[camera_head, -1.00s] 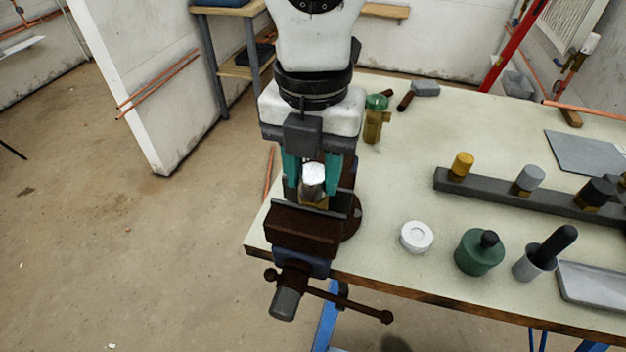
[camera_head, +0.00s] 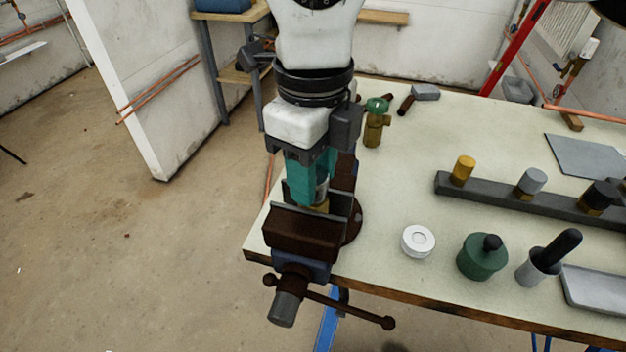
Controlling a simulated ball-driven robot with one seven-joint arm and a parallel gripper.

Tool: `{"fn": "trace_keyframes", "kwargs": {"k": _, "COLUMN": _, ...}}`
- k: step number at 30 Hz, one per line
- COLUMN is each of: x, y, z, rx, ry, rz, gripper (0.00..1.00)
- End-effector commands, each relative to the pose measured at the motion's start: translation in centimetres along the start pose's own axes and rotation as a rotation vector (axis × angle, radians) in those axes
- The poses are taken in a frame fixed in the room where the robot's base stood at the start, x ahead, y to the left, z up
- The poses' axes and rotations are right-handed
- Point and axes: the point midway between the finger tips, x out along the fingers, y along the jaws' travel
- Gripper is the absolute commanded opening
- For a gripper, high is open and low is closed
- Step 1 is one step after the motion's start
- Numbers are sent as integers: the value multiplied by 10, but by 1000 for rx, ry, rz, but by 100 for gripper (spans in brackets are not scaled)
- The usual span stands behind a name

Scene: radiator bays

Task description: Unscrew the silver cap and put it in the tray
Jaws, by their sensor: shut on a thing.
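My gripper (camera_head: 308,188) has teal fingers pointing down over the vise. It is shut on the silver cap (camera_head: 322,192), which is mostly hidden behind the near finger. A strip of brass (camera_head: 321,208) shows just below the cap, between the jaws of the dark red-brown vise (camera_head: 302,235). I cannot tell how loose the cap is on its fitting. The grey tray (camera_head: 570,296) lies at the lower right of the bench, cut off by the picture edge, and its visible part is empty.
A dark rack (camera_head: 480,191) holds yellow, grey and black caps. A white round part (camera_head: 418,241), a green pot (camera_head: 482,258) and a grey cup with a black handle (camera_head: 531,272) stand between vise and tray. A brass valve (camera_head: 374,130) stands behind the vise. The bench middle is clear.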

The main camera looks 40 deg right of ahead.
Motion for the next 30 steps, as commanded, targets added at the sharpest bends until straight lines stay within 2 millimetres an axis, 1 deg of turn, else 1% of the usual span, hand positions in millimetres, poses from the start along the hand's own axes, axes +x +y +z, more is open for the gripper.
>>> {"fn": "trace_keyframes", "kwargs": {"k": 3, "x": 0, "y": 0, "z": 0, "rx": -151, "ry": -2, "rz": 2, "gripper": 0}}
{"fn": "trace_keyframes", "kwargs": {"k": 7, "x": 0, "y": 0, "z": 0, "rx": -284, "ry": -2, "rz": 2, "gripper": 0}}
{"fn": "trace_keyframes", "kwargs": {"k": 11, "x": 0, "y": 0, "z": 0, "rx": -340, "ry": -1, "rz": 1, "gripper": 0}}
{"fn": "trace_keyframes", "kwargs": {"k": 17, "x": 0, "y": 0, "z": 0, "rx": -342, "ry": -1, "rz": 1, "gripper": 0}}
{"fn": "trace_keyframes", "kwargs": {"k": 18, "x": 0, "y": 0, "z": 0, "rx": -341, "ry": -2, "rz": 1, "gripper": 42}}
{"fn": "trace_keyframes", "kwargs": {"k": 22, "x": 0, "y": 0, "z": 0, "rx": -340, "ry": -1, "rz": 1, "gripper": 54}}
{"fn": "trace_keyframes", "kwargs": {"k": 30, "x": 1, "y": 0, "z": 0, "rx": -322, "ry": -1, "rz": 0, "gripper": 55}}
